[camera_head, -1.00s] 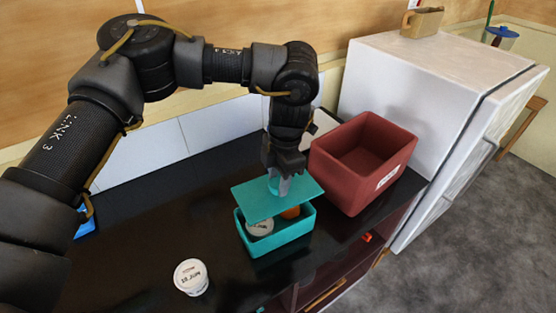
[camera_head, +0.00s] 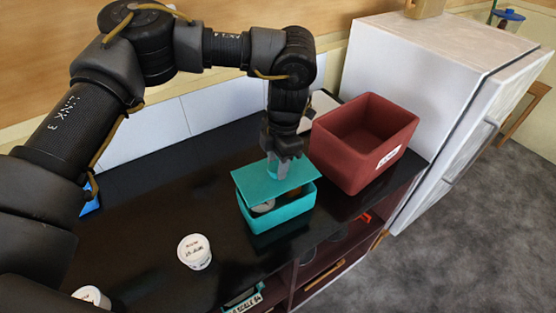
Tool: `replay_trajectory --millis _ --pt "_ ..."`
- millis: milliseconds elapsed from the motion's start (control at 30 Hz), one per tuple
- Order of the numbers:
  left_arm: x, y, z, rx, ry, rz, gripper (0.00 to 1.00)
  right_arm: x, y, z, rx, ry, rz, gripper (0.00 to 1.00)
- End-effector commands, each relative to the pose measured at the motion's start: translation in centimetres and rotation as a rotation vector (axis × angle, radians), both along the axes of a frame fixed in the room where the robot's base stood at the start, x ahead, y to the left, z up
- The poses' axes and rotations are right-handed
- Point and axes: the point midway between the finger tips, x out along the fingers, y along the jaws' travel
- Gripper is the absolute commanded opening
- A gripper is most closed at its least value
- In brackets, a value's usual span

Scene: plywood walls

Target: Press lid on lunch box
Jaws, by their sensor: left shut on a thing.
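The teal lunch box (camera_head: 277,217) stands on the black counter. Its flat teal lid (camera_head: 262,186) is over it, tilted, with a gap at the near left side through which part of a white round thing (camera_head: 264,206) shows inside. My left gripper (camera_head: 282,173) points down from above and is shut on the lid's raised handle at the middle of the lid. The fingertips partly hide the handle. My right gripper is not in view.
A dark red bin (camera_head: 349,155) stands right of the lunch box, near the white fridge (camera_head: 419,85). A white labelled tub (camera_head: 194,252) stands at the front left, another (camera_head: 91,297) at the bottom left edge. Black counter (camera_head: 150,222) is clear left of the box.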

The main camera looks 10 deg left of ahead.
Motion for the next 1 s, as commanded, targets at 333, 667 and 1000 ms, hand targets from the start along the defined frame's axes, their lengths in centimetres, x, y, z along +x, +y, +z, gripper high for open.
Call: replay_trajectory --millis 333,667,1000 --pt "0.0 -0.1 -2.5 -0.001 0.001 -0.001 0.16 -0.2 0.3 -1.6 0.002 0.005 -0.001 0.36" --pt "0.0 -0.1 -4.5 -0.001 -0.001 -0.001 0.16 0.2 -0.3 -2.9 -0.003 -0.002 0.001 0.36" --pt "0.0 -0.1 -5.4 0.0 0.0 -0.001 0.16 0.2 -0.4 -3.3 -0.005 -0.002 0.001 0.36"
